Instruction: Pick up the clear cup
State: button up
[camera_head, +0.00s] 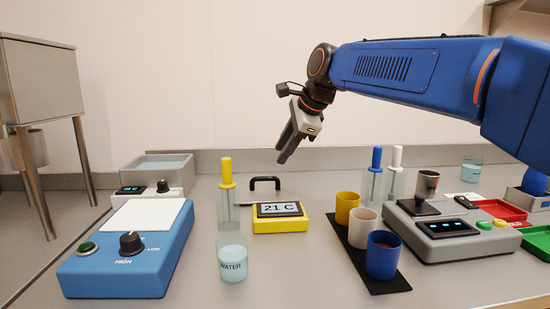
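A clear cup (471,168) with pale blue contents stands at the back right of the bench, behind the grey machine. Another clear cup (232,262), marked WATER and also holding pale blue contents, stands at the front centre. I cannot tell from the picture which of the two is the clear cup of the task. My gripper (282,158) hangs in the air above the back of the bench, its fingers pointing down and slightly left. It is well apart from both cups. The fingers are seen side-on, so their gap is hidden.
A blue hotplate (130,252) stands left. A yellow 21 C display (280,224) is at centre. Yellow (346,208), white (363,228) and blue (383,256) cups stand on a black mat (386,287). A grey machine (452,246) and red (500,210) and green (537,241) trays are right.

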aim_at(232, 250)
jog(key=k, duration=1)
